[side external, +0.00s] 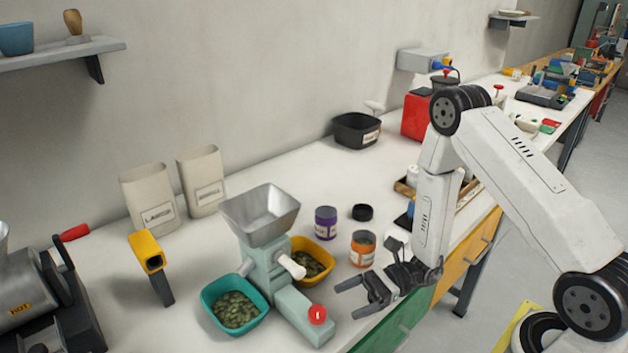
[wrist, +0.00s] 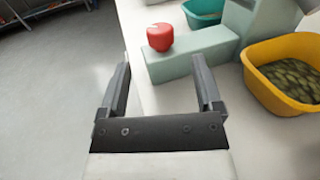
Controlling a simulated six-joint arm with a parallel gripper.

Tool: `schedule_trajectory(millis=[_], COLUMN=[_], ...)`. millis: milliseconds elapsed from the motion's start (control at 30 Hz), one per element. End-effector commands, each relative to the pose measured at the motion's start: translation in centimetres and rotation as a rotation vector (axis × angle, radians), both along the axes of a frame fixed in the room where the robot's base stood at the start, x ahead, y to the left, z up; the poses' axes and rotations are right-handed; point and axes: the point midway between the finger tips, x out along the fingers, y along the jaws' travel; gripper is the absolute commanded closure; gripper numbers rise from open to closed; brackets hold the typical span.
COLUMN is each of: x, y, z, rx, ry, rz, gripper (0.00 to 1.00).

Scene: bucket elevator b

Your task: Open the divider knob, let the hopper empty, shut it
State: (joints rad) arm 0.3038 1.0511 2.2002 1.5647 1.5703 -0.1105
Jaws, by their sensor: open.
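The hopper (side external: 261,212) is a grey metal funnel on top of a pale green machine (side external: 268,270). Its inside shows no visible contents from this angle. A white knob (side external: 292,265) sticks out of the machine's body below the hopper. A red button (side external: 317,315) sits on the machine's low arm; it also shows in the wrist view (wrist: 160,37). A teal bin (side external: 240,282) and a yellow bin (side external: 328,246) stand on either side, both holding greenish pieces. My gripper (side external: 350,297) is open and empty, right of the red button and apart from the machine.
An orange jar (side external: 363,249), a purple jar (side external: 326,222) and a black lid (side external: 363,212) stand behind my gripper. A yellow-headed tool (side external: 148,252) and two labelled bags (side external: 148,198) are at left. The table's front edge is close to my gripper.

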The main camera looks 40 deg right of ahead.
Motion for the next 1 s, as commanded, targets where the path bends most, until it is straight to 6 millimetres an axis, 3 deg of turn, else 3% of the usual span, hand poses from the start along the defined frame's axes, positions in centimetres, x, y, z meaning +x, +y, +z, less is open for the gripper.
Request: schedule_trajectory(millis=[467, 1000], x=[0.2, 1.5], y=[0.6, 5.3], z=[-0.2, -0.2], rx=[0.0, 0.0], ry=[0.0, 0.0], rz=[0.001, 0.004], gripper=[0.16, 0.16])
